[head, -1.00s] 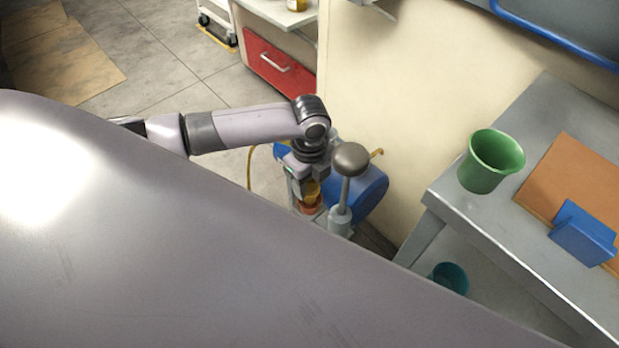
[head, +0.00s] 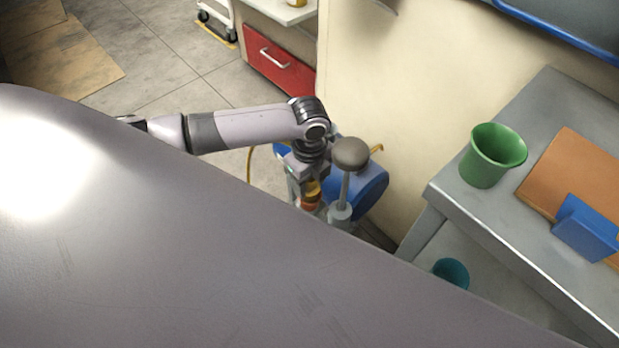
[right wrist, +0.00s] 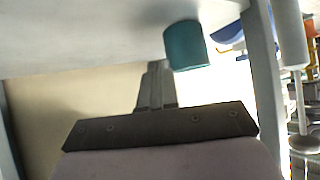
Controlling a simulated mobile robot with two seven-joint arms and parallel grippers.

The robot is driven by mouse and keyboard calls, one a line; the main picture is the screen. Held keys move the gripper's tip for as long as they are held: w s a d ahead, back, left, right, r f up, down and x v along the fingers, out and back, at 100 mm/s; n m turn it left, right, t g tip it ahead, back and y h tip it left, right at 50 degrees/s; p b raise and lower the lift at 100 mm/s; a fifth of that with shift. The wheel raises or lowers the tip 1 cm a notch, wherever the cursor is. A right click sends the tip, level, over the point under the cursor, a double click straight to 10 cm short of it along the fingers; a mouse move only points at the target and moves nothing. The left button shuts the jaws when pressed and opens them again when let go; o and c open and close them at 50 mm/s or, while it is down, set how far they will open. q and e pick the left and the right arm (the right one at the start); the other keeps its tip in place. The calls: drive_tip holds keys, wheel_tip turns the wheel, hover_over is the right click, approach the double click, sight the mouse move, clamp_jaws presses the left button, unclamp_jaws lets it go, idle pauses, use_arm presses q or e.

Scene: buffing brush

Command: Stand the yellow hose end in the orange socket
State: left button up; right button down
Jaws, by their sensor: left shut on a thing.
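My left gripper (head: 304,181) is shut on the yellow hose end (head: 313,187), beside the blue drum-shaped body. The orange socket (head: 309,204) shows directly below the yellow piece, partly hidden by the gripper and my own body in front. The two look very close or touching; I cannot tell whether the hose end is inside the socket. My right gripper (right wrist: 156,87) shows in the right wrist view with its fingers together and nothing between them.
A grey knob on a post (head: 350,155) stands just right of the left gripper. The blue drum (head: 366,192) is behind it. A grey table at right holds a green cup (head: 491,158) and a blue block (head: 584,229). A teal cup (right wrist: 187,45) is near the right gripper.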

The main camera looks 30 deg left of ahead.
use_arm(q)
drive_tip(key=shift+f, duration=0.45)
use_arm(e)
drive_tip(key=shift+f, duration=0.1)
use_arm(q)
drive_tip(key=o, duration=1.3)
drive_tip(key=shift+c, duration=0.2)
drive_tip(key=shift+r+p, duration=0.85)
drive_tip(key=shift+r, duration=2.75)
use_arm(e)
drive_tip(key=shift+r, duration=0.95)
